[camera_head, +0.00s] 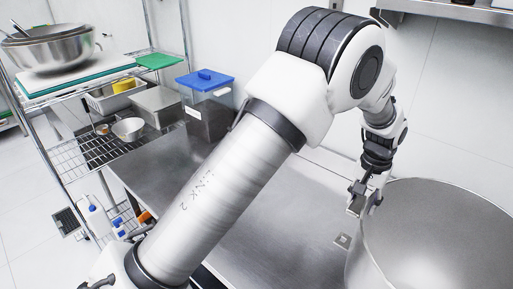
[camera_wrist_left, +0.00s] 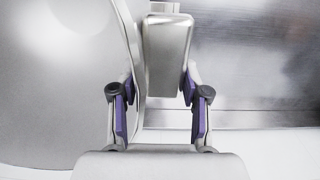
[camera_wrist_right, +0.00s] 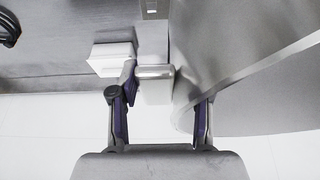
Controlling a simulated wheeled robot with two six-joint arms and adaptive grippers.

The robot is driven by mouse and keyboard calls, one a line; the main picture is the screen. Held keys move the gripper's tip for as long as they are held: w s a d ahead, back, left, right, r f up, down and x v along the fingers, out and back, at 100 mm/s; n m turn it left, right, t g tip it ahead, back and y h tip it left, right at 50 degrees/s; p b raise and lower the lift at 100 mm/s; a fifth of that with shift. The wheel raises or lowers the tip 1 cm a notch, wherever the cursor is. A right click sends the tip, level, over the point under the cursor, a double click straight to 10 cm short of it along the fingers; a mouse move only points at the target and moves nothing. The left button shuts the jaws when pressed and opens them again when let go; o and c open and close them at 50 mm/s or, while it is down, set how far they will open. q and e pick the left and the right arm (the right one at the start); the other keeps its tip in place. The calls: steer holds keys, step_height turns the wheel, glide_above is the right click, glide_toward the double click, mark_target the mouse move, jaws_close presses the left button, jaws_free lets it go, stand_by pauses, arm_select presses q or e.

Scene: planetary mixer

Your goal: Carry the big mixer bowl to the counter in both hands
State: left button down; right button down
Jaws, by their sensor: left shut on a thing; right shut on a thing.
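The big steel mixer bowl (camera_head: 440,235) fills the lower right of the head view, partly cut off by the frame. My left gripper (camera_head: 363,197) is at its left rim. In the left wrist view my fingers stand on both sides of a metal lug (camera_wrist_left: 166,55) beside the bowl's wall (camera_wrist_left: 60,70). In the right wrist view my right gripper (camera_wrist_right: 162,105) is shut around another lug (camera_wrist_right: 154,88) next to the bowl's wall (camera_wrist_right: 250,75). The steel counter (camera_head: 280,235) lies left of the bowl. I cannot tell whether the bowl touches it.
A blue-lidded container (camera_head: 206,110) stands at the counter's back. A wire rack (camera_head: 85,152) at left holds mixing bowls (camera_head: 55,50), boards and pans. A wall shelf (camera_head: 460,12) is at upper right.

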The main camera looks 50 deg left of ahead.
arm_select(q)
steer(key=shift+w+a+f, duration=0.1)
steer(key=shift+f, duration=0.15)
arm_select(e)
steer(key=shift+w+f, duration=0.1)
steer(key=shift+f, duration=0.1)
arm_select(q)
steer(key=shift+c, duration=2.4)
jaws_free()
steer(key=shift+s+f, duration=0.15)
steer(key=shift+s, duration=0.1)
arm_select(e)
steer(key=shift+c, duration=2.2)
jaws_free()
steer(key=shift+s+f, duration=0.15)
steer(key=shift+s, duration=0.15)
arm_select(q)
steer(key=shift+s, duration=0.15)
arm_select(e)
steer(key=shift+s, duration=0.1)
